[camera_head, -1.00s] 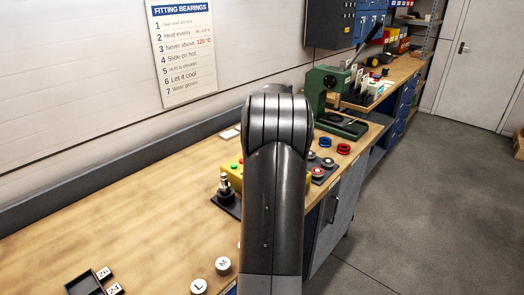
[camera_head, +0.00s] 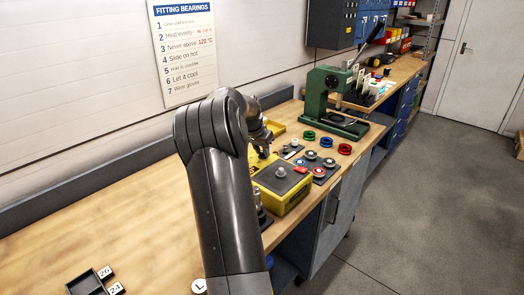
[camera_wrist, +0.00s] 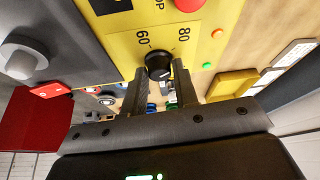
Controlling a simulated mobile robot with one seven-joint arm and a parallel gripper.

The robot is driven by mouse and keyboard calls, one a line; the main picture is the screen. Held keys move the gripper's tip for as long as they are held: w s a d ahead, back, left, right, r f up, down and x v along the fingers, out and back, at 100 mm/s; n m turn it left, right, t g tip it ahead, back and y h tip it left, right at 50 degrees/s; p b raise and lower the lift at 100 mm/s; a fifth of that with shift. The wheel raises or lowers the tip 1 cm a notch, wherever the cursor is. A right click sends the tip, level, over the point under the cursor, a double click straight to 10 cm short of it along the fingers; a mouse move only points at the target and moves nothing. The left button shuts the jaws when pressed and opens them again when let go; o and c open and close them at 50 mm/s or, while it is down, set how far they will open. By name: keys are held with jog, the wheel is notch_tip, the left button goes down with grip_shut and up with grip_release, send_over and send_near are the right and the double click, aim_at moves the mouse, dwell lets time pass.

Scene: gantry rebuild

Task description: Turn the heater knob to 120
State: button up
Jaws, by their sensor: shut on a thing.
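The yellow heater (camera_head: 290,204) stands on the workbench, partly behind my arm in the head view. In the wrist view, its yellow panel (camera_wrist: 222,20) fills the upper middle. The black heater knob (camera_wrist: 158,64) sits on that panel, with 60 and 80 printed beside it. The 120 mark cannot be made out, nor which number the knob points to. My gripper (camera_wrist: 160,80) is shut on the knob, one finger on each side. In the head view, my gripper (camera_head: 263,150) is at the heater's far side, and the knob is hidden.
A green press (camera_head: 332,100) stands behind the heater. Several coloured rings and bearings lie nearby, including a red ring (camera_head: 345,149). A red button (camera_wrist: 188,4) and green light (camera_wrist: 208,66) are near my fingers. The bench's left part (camera_head: 100,210) is mostly clear.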

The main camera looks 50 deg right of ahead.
jog(key=m+g, duration=0.1)
jog(key=m, duration=0.2)
jog(key=shift+w+m, duration=0.15)
jog(key=shift+m, duration=0.25)
jog(key=m+g, duration=0.1)
jog(key=m, duration=0.2)
jog(key=shift+w+f+m+g+y, duration=0.1)
jog(key=shift+m+g+y, duration=0.2)
jog(key=shift+g, duration=0.1)
jog(key=m+g+y, duration=0.1)
jog(key=m, duration=0.2)
jog(key=shift+d+m, duration=0.1)
jog(key=shift+m, duration=0.2)
jog(key=m+g+y, duration=0.1)
jog(key=m, duration=0.2)
jog(key=shift+w+m, duration=0.1)
jog(key=shift+m, duration=0.2)
jog(key=m+y, duration=0.1)
jog(key=m, duration=0.3)
jog(key=m+y, duration=0.1)
jog(key=m, duration=0.1)
jog(key=shift+d+y, duration=0.25)
jog(key=shift+y, duration=0.05)
jog(key=m+y, duration=0.1)
jog(key=m, duration=0.2)
jog(key=m+y, duration=0.1)
jog(key=m, duration=0.1)
jog(key=shift+d+m, duration=0.1)
jog(key=shift+m, duration=0.3)
jog(key=o, duration=1)
